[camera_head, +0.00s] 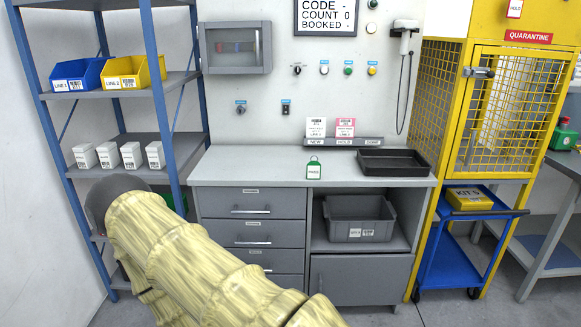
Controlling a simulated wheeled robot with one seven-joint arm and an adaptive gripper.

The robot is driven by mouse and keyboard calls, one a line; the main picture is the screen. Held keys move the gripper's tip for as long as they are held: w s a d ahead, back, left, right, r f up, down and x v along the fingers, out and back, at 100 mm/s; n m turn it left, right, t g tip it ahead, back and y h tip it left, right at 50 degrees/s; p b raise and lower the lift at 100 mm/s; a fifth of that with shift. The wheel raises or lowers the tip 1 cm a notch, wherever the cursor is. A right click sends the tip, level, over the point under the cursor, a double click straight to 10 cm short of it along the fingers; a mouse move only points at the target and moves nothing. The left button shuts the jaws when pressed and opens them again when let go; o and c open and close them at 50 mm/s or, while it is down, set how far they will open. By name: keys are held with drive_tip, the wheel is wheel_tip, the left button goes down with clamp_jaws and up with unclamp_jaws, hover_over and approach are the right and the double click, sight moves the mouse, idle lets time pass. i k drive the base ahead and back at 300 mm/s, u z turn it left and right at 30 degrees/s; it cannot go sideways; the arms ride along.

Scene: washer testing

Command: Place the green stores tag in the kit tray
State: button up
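I cannot tell whether this is the kit tray; a yellow box marked KIT 5 (467,199) sits on a blue trolley further right. My arm, in a yellowish cover, crosses the lower left. My gripper does not show.
The counter (240,168) is clear left of the tag. A rack with white and pink cards (344,142) stands behind it. A grey crate (360,220) sits under the counter. A blue shelf unit (155,80) stands left, a yellow cage (500,90) right.

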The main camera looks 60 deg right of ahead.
sight(392, 162)
drive_tip(key=z, duration=0.3)
drive_tip(key=i, duration=0.7)
drive_tip(key=z, duration=0.55)
